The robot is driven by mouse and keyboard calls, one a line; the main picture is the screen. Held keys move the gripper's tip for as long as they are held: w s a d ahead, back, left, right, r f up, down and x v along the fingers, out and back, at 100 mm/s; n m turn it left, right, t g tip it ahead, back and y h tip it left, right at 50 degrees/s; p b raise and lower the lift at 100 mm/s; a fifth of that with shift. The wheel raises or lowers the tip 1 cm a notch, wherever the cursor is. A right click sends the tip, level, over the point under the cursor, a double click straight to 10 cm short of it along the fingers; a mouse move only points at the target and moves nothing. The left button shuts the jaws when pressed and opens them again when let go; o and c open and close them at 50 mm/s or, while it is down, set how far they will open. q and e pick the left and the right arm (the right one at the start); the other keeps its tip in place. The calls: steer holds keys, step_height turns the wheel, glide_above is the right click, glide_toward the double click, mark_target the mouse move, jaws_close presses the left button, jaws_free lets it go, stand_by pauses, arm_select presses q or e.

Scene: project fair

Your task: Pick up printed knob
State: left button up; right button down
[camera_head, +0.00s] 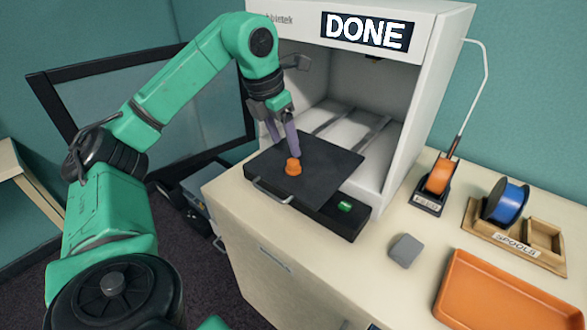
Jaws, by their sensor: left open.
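The printed knob (293,167) is small and orange and stands on the dark print plate (330,163) at the front of the white printer (420,75). My left gripper (285,153) is above the plate, its purple-grey fingers pointing down. The fingers are open, and the fingertips are right at the knob, just behind and to its left. I cannot tell whether they touch it. My right gripper is not in view.
An orange tray (455,305) lies at the right front of the counter. The printer's sign reads DONE (367,32).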

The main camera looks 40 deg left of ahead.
mark_target(292, 162)
arm_select(q)
steer(key=p+x, duration=0.1)
steer(key=x, duration=0.6)
steer(key=shift+w, duration=0.2)
jaws_close()
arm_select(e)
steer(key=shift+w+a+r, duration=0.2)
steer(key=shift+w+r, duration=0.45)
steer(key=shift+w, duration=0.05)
